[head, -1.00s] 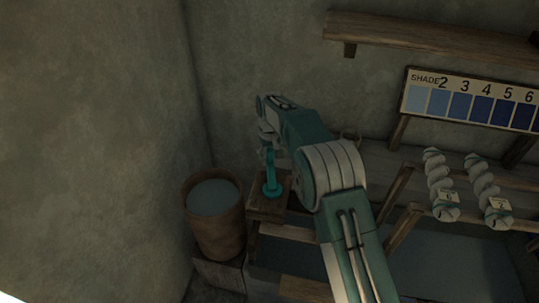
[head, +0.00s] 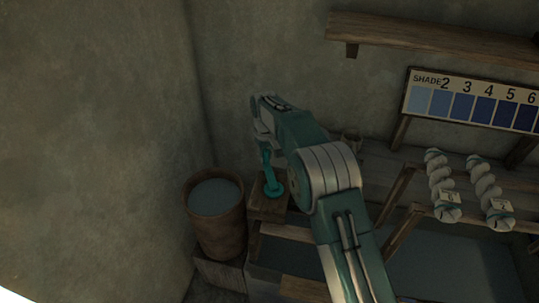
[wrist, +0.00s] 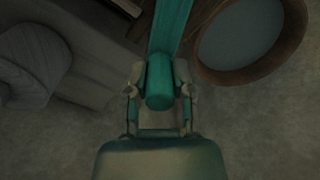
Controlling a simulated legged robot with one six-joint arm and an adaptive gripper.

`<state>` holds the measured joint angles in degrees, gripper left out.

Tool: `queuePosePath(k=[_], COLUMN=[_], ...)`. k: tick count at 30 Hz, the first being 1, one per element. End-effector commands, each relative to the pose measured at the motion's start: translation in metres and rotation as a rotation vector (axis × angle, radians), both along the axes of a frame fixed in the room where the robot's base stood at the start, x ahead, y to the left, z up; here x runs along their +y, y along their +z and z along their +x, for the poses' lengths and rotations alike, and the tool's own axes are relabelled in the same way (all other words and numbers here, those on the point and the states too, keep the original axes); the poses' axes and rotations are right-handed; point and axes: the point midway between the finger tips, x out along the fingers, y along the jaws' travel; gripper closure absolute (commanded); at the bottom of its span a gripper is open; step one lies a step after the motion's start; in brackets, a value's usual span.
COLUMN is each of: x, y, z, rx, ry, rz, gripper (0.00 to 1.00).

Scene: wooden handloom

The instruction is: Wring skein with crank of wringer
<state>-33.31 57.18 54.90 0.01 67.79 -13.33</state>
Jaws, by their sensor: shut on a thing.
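The teal crank (head: 273,187) of the wringer stands on a small wooden block (head: 268,207) beside the bucket in the head view. In the wrist view the teal crank arm (wrist: 170,32) runs up from a round handle that sits between my fingers. My gripper (wrist: 158,88) is shut on the crank handle (wrist: 160,85). In the head view my forearm partly hides the gripper and the wringer. No skein on the wringer can be made out.
A wooden bucket (head: 222,228) of liquid stands left of the wringer; its rim is close to my gripper in the wrist view (wrist: 293,45). A shelf (head: 440,38) and a shade chart (head: 470,100) are on the wall. A vat lies at the lower right.

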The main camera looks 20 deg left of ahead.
Motion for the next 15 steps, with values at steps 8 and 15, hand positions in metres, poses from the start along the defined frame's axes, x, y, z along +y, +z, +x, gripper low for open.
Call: queuePosePath(k=[8, 15], x=[0.021, 0.036], y=[-0.003, -0.003], z=[-0.018, -0.038], rx=[0.006, 0.006], ry=[0.254, 0.483], rz=[-0.003, -0.003], gripper=[1.0, 1.0])
